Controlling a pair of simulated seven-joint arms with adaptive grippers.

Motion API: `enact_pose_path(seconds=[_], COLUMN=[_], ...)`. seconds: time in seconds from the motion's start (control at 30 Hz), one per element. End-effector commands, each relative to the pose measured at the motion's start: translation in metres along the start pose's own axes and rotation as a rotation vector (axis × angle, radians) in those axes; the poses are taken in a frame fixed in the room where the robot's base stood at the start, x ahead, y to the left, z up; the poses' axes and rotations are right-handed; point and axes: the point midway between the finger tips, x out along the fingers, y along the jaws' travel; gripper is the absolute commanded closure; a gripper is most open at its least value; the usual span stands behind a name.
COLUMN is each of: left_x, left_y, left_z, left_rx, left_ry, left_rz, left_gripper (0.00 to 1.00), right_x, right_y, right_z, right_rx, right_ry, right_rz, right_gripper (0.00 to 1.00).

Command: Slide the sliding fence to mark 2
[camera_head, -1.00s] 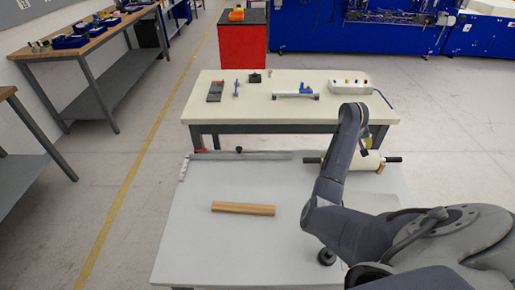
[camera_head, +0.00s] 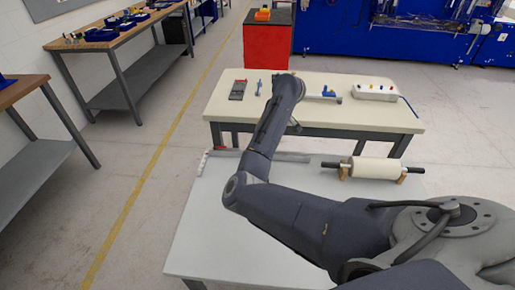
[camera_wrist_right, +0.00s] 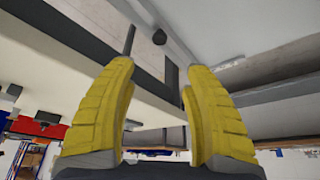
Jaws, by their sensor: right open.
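A long grey bar (camera_head: 290,156), which looks like the sliding fence, lies along the far edge of the near table. A red piece (camera_head: 219,148) is at its left end, and a pale strip (camera_head: 202,163) runs from there toward me; its marks are too small to read. My right arm covers part of the bar. My right gripper (camera_wrist_right: 160,75) is open in the wrist view, with nothing between its yellow fingers. The gripper is hidden in the head view. My left gripper is not in view.
A pale roller (camera_head: 376,168) rests on wooden supports at the near table's far right. Behind stands a second table (camera_head: 225,106) with a grey device (camera_head: 238,90) and a white box with knobs (camera_head: 374,92). The near table's left front is clear.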

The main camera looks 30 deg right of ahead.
Motion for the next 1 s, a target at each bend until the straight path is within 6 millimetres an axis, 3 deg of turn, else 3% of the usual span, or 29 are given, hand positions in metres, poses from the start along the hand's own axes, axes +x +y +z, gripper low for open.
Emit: enact_pose_path(seconds=[0.6, 1.0], left_x=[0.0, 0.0], left_y=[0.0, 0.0], left_z=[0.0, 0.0], left_rx=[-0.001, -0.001], left_ry=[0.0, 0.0], left_rz=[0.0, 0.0], left_gripper=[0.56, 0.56], right_x=[0.111, 0.147], right_y=[0.001, 0.001], right_z=[0.002, 0.001], right_rx=[0.001, 0.001], right_ry=[-0.004, -0.002], right_rz=[0.0, 0.001], right_gripper=[0.5, 0.5])
